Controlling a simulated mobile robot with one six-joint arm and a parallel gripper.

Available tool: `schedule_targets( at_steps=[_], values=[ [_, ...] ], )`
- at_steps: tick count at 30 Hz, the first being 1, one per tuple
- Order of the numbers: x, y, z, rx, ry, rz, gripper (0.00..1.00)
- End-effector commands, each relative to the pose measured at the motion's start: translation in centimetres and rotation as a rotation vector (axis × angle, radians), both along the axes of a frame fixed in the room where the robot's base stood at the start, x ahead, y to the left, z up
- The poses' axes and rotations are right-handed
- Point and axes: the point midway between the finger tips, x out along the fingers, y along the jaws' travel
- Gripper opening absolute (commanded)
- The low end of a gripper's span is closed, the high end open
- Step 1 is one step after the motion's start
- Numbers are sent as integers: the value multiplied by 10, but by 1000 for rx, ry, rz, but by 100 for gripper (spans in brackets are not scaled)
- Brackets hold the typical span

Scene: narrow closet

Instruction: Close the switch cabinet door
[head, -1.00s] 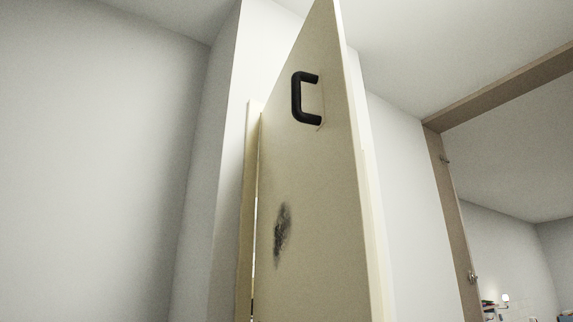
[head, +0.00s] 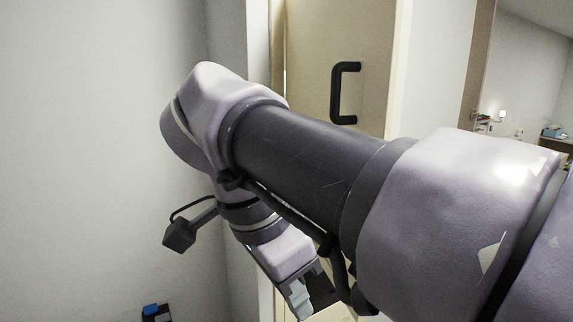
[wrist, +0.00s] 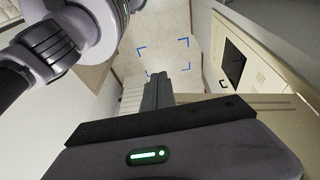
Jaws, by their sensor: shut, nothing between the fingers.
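The cabinet door (head: 310,60) is a tall cream panel with a black bar handle (head: 345,92). It stands open, angled away from a narrow cream strip at its left. My arm covers its lower part in the head view. My gripper (head: 303,303) points down in front of the door's lower part in the head view. In the wrist view its fingers (wrist: 158,88) are together with nothing between them. A cream panel (wrist: 255,108) lies close to their right there, probably the door; contact cannot be told.
A pale wall (head: 90,130) fills the left. A small black and blue object (head: 155,312) is low at the left. A wood-framed opening (head: 478,60) is at the right. The wrist view shows pale floor (wrist: 165,45) with blue corner marks and a cream unit with a dark panel (wrist: 234,62).

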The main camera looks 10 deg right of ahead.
Motion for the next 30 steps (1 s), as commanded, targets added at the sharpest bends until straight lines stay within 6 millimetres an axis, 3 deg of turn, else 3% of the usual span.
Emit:
schedule_targets(
  at_steps=[1,3,7,11,23,30],
  values=[
    [5,8,47,-20,-19,-61,0],
    [8,15,72,-43,-49,-149,0],
    [11,21,86,-59,-78,-230,0],
    [11,16,67,-61,-80,-239,0],
    [13,-16,-13,-60,-79,-238,0],
    [16,-50,-9,-58,-80,-240,0]
  ],
)
